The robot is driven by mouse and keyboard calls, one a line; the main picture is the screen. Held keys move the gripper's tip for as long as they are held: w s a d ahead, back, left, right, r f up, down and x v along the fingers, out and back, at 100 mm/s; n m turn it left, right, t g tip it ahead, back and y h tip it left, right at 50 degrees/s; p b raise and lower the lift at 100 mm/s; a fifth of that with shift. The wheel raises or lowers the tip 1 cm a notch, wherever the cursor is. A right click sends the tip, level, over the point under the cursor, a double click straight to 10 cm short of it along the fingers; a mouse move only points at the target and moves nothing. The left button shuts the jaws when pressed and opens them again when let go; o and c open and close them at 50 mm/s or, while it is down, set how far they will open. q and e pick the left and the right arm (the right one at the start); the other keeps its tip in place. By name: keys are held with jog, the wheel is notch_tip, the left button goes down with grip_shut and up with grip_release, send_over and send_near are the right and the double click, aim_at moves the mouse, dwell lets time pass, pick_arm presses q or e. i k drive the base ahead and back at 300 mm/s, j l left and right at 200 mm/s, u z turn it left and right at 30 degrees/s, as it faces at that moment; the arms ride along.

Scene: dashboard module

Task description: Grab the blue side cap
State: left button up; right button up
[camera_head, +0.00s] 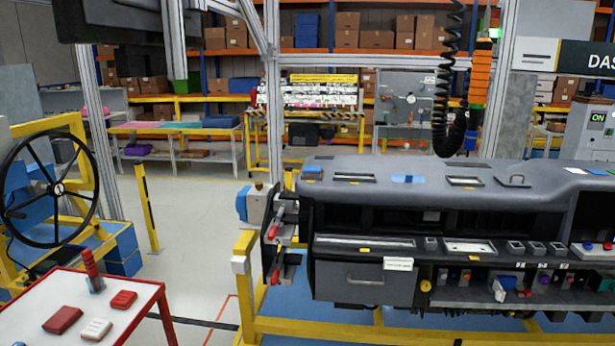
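A blue cap-like piece (242,203) sits at the left end of the dashboard module (400,176), against a pale grey block (259,204). It looks like the blue side cap. It is partly seen edge-on, and I cannot tell how it is fastened. Neither of my grippers shows in the head view.
Red-tipped clamps (274,274) stick out at the module's left end, close to the blue piece. A yellow frame (330,328) carries the module. A red-edged white table (130,296) with red parts stands at lower left. Open floor (195,215) lies between them.

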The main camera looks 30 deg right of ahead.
aim_at(309, 170)
jog(key=i+l, duration=0.3)
jog(key=i, duration=0.2)
jog(key=z, duration=1.85)
